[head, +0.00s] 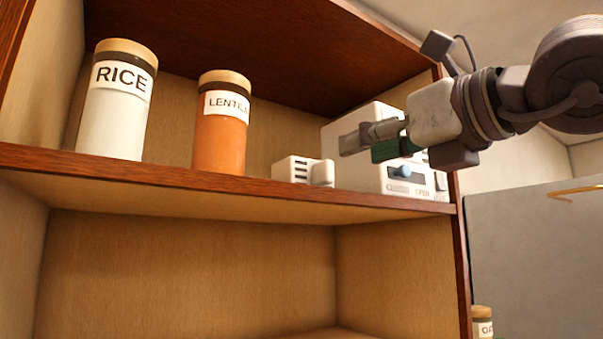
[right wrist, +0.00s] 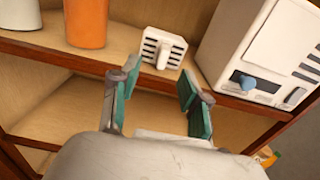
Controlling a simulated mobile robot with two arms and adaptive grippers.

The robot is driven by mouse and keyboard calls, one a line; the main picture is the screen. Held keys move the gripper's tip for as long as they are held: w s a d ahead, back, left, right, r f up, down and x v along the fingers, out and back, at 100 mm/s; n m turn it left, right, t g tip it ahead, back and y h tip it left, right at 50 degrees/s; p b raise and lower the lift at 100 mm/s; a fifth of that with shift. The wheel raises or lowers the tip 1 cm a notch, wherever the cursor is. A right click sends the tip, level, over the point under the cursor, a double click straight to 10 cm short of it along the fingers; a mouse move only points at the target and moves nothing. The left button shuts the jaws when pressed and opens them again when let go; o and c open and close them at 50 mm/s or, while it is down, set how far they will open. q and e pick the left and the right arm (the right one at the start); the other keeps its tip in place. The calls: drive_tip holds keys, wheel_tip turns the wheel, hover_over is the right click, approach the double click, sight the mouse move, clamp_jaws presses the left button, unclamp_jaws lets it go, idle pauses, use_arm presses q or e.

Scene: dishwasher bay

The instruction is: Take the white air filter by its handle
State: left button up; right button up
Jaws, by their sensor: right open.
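The white air filter (head: 294,170) is a small slotted box with a pale handle (head: 322,173) on its front. It stands on the upper shelf, left of a white machine. In the right wrist view the filter (right wrist: 150,44) shows dark slots on both sides of its upright handle (right wrist: 163,55). My right gripper (head: 364,143) reaches in from the right, in front of the machine. In the right wrist view its green-padded fingers (right wrist: 160,80) are apart with nothing between them, and the filter lies beyond their tips. My left gripper is not in view.
The white machine (head: 353,176) with a blue knob (head: 402,171) stands right of the filter. A lentils jar (head: 220,135) and a rice jar (head: 115,115) stand to the left. The shelf edge (head: 240,184) runs below them. The lower compartment (head: 190,270) looks empty.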

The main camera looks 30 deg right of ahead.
sight(331, 160)
drive_tip(key=w+p, duration=0.1)
drive_tip(key=w, duration=0.3)
drive_tip(key=shift+w+a, duration=0.15)
drive_tip(key=shift+w, duration=0.3)
drive_tip(key=w+p, duration=0.2)
drive_tip(key=w, duration=0.1)
drive_tip(key=w+p, duration=0.1)
drive_tip(key=shift+w+d+r, duration=0.2)
drive_tip(key=shift+w+r, duration=0.05)
drive_tip(key=shift+w, duration=0.35)
drive_tip(key=shift+s+a, duration=0.1)
drive_tip(key=shift+s, duration=0.05)
drive_tip(key=shift+c, duration=0.2)
drive_tip(key=shift+s, duration=0.2)
drive_tip(key=c, duration=0.5)
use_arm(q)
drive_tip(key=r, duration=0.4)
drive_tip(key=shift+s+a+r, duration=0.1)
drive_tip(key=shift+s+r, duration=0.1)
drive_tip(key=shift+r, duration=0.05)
use_arm(e)
drive_tip(key=shift+w, duration=0.15)
clamp_jaws()
